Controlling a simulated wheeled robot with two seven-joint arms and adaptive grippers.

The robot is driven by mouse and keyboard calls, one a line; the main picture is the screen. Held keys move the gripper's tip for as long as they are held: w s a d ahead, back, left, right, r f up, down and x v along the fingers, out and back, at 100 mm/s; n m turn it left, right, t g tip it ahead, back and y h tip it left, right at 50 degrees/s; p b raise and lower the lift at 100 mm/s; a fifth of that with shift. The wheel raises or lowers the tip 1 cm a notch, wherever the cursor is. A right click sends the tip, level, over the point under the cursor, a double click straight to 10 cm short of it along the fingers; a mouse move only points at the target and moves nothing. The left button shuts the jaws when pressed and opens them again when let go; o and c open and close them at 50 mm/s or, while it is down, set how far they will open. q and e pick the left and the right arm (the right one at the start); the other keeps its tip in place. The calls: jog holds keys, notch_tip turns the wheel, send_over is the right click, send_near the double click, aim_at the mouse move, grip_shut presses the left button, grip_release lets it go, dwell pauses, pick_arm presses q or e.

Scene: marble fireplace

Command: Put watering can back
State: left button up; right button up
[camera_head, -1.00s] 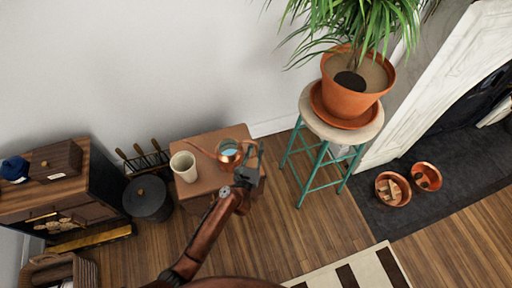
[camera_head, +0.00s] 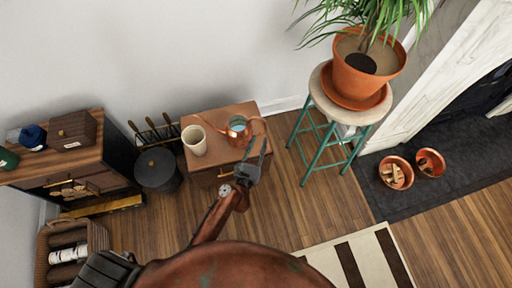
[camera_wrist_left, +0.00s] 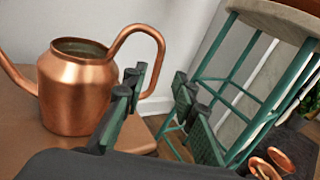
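The copper watering can (camera_head: 238,132) stands upright on the small brown side table (camera_head: 215,173), its spout to the left and its handle to the right. In the left wrist view the can (camera_wrist_left: 75,95) is large, its body left of the fingers. Its curved handle (camera_wrist_left: 146,30) arches toward the fingers. My left gripper (camera_head: 254,148) is at the table's right front side, beside the can. Its two fingers show apart and empty in the left wrist view (camera_wrist_left: 157,105). I cannot tell whether the left finger touches the can. My right gripper is not in view.
A cream cup (camera_head: 194,141) stands left of the can. A teal stool (camera_head: 327,142) with a potted plant (camera_head: 364,75) is to the right. A dark bucket (camera_head: 157,170) and cabinet (camera_head: 75,150) are to the left. Copper bowls (camera_head: 396,173) lie by the fireplace.

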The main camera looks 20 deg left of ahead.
pick_arm(q)
jog(key=shift+s, duration=1.05)
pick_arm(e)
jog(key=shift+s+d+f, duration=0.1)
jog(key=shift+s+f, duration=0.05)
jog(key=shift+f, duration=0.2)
pick_arm(q)
jog(key=s+f+m+g+h, duration=0.3)
jog(key=s+f+m+g, duration=0.2)
jog(key=s+f+m, duration=0.75)
jog(key=s+f+m+g+h, duration=0.4)
jog(key=s+f+m, duration=0.5)
jog(key=s+m, duration=0.6)
jog(key=s+a+f+m+g+y, duration=0.3)
jog(key=s+a, duration=0.4)
jog(key=s, duration=0.4)
jog(key=s+a+f+m+g+y, duration=0.3)
jog(key=s+a+m+g, duration=0.3)
jog(key=s, duration=0.5)
jog(key=shift+s+a+f+m, duration=0.2)
jog(key=shift+s+a+m, duration=0.1)
jog(key=shift+a+m, duration=0.4)
